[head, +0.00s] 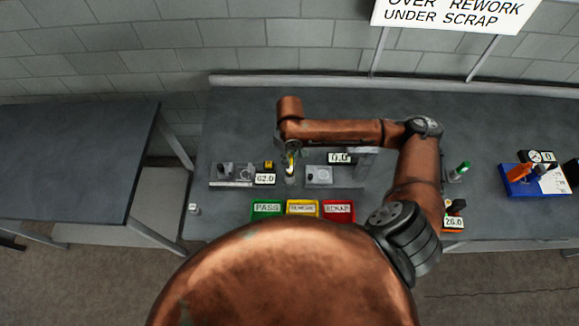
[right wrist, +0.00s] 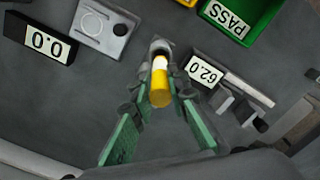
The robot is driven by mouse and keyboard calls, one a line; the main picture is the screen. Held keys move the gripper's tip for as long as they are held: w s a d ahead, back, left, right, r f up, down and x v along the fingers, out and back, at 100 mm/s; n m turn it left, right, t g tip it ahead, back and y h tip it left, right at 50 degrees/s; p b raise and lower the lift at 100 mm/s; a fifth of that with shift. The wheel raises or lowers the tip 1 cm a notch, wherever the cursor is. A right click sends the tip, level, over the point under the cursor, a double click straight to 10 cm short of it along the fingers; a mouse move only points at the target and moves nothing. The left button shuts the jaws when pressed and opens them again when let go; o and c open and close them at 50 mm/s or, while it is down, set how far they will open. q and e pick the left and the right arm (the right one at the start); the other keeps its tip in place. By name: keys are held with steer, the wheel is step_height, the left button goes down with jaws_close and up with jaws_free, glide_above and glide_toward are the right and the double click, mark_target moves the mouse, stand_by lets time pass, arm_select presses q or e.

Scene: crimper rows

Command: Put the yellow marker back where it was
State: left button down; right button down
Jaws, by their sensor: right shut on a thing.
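The yellow marker (right wrist: 160,88) is in the right wrist view, with a white band toward its far end. My right gripper (right wrist: 161,84) is shut on it, with the green-padded fingers on either side. The marker's far end is at a small grey holder (right wrist: 159,45); I cannot tell whether it is inside it or just above. In the head view my right gripper (head: 290,163) points down over the bench at this spot, and the marker shows only as a small yellow patch. My left gripper is not in view.
A display reading 62.0 (head: 265,179) and a grey fixture (head: 319,176) stand close on either side. Green PASS (head: 267,208), yellow and red SCRAP (head: 339,209) bins are in front. A green marker (head: 462,168) stands upright at right, near a blue tray (head: 519,188).

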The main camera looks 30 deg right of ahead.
steer(key=shift+f, duration=2.3)
steer(key=c, duration=1.9)
jaws_free()
steer(key=shift+f, duration=0.1)
step_height(320, 180, up, 12)
steer(key=shift+r, duration=0.15)
